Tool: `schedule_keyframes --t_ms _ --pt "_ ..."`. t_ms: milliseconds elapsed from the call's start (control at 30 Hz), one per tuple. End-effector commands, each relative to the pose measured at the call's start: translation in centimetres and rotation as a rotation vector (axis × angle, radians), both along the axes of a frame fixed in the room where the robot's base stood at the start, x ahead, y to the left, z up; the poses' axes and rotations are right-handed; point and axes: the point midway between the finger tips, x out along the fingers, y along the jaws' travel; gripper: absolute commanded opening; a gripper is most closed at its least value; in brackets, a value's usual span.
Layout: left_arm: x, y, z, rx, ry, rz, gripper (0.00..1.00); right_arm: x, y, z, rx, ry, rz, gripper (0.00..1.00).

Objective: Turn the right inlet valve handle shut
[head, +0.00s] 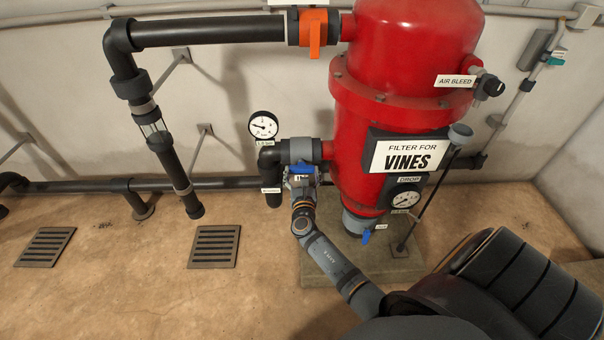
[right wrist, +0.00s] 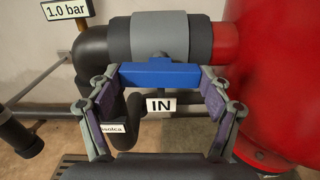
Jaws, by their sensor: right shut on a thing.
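The inlet valve (head: 300,150) is a grey body on the short pipe between a black elbow and the red filter tank (head: 375,90). Its blue handle (head: 306,168) also shows in the right wrist view (right wrist: 160,74) as a blue bar lying along the pipe. An IN label (right wrist: 161,104) sits below it. My right gripper (head: 302,178) is shut on the handle, with one finger at each end of the bar in the right wrist view. The fingers partly hide the handle's ends. My left gripper is not in view.
A pressure gauge (head: 263,126) stands just left of the valve. An orange-handled valve (head: 314,34) is above. A drop gauge (head: 404,199) and a small blue-handled valve (head: 366,236) are on the tank's lower part. Floor grates (head: 214,247) lie to the left.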

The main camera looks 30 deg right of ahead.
Motion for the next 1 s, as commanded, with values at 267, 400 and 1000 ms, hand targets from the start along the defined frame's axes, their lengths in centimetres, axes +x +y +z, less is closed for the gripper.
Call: schedule_keyframes --t_ms 267,400,1000 --pt "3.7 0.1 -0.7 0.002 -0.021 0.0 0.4 0.0 0.0 -0.5 0.164 -0.1 0.001 0.48" --pt "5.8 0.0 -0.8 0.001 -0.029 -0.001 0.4 0.0 0.0 -0.5 0.276 -0.17 0.001 0.48" --pt "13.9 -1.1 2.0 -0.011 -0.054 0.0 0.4 0.0 0.0 -0.5 0.764 -0.468 0.0 0.47"
